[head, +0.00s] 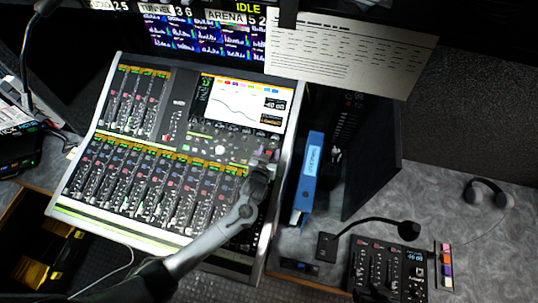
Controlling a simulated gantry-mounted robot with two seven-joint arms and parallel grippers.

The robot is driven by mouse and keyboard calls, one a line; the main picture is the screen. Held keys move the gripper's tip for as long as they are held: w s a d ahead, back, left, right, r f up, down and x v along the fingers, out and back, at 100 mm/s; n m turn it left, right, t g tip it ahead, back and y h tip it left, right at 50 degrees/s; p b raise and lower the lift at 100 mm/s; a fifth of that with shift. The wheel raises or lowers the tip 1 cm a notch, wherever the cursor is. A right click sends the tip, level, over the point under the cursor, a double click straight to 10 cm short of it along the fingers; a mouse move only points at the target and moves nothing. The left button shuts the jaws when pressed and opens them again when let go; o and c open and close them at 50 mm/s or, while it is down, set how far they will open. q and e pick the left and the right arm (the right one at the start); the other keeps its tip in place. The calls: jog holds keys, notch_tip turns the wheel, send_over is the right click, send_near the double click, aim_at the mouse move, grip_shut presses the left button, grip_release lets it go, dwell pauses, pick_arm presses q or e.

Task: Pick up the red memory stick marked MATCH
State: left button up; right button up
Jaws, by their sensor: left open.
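My left gripper (265,158) is open and empty over the right side of the mixing console (292,135). Its grey arm comes in from the lower left across the faders. I cannot pick out a red memory stick or read MATCH anywhere. A narrow strip of small coloured pieces (446,268) stands at the right of the small control panel, with red, orange, pale and purple parts; its markings are too small to read. The left gripper is well to the left of this strip.
A blue binder (308,175) stands right of the console. A gooseneck microphone (408,230) arches over the desk by the small control panel (365,253). A headset (487,192) lies at the right. A printed sheet (345,58) hangs above. The grey desk (440,195) has free room before the headset.

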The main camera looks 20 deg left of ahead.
pick_arm(q)
jog(key=shift+w+f, duration=0.1)
jog(key=shift+w, duration=0.15)
jog(key=c, duration=0.9)
grip_shut()
jog(key=shift+r, duration=0.2)
